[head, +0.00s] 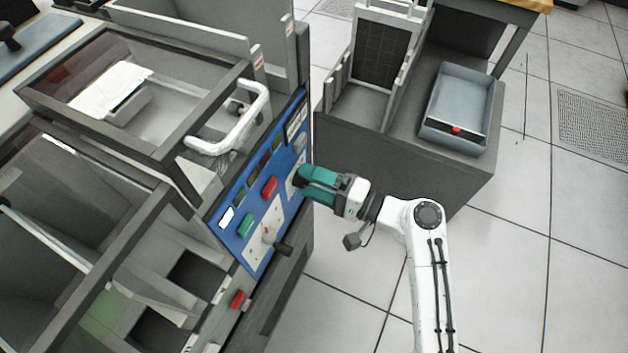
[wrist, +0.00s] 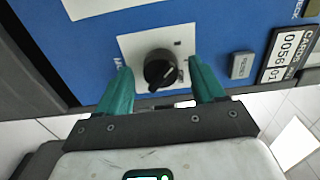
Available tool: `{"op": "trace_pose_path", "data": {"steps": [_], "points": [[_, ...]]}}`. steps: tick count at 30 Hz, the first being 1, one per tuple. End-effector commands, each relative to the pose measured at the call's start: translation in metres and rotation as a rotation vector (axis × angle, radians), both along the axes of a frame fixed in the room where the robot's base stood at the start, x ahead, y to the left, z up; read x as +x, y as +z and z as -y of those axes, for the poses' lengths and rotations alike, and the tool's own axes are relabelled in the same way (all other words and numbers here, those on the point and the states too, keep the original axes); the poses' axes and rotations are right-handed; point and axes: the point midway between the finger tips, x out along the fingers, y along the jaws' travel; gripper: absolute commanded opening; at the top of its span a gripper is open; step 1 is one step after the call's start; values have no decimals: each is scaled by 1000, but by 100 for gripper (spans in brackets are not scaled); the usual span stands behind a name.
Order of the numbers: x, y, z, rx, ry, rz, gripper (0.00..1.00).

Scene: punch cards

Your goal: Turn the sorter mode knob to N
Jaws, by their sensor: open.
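In the wrist view a round black knob (wrist: 160,70) sits on a white plate (wrist: 128,45) on the blue panel (wrist: 220,25). A small pale mark shows near its lower right side; its exact setting and the plate's tiny letters are not clearly readable. My gripper (wrist: 159,66) has its green fingers open, one on each side of the knob, with gaps that look clear. In the head view my gripper (head: 303,179) is at the right part of the sorter's blue panel (head: 229,241), and its fingers hide the knob there.
A grey button (wrist: 241,66) and a counter (wrist: 291,52) are right of the knob in the wrist view. A grey cabinet (head: 400,170) stands behind my arm; floor is clear at right.

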Motion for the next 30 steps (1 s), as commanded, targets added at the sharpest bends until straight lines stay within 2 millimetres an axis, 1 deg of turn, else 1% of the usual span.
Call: {"op": "trace_pose_path", "data": {"steps": [5,8,11,15,21,25,30], "points": [[0,1,2,1,-1,0,68],[-3,1,11,1,-3,0,68],[-8,0,25,0,-4,-1,68],[-18,0,52,0,-5,0,68],[-29,0,84,0,-4,0,68],[-34,0,96,0,-2,-1,68],[-37,0,102,0,0,-1,68]]}}
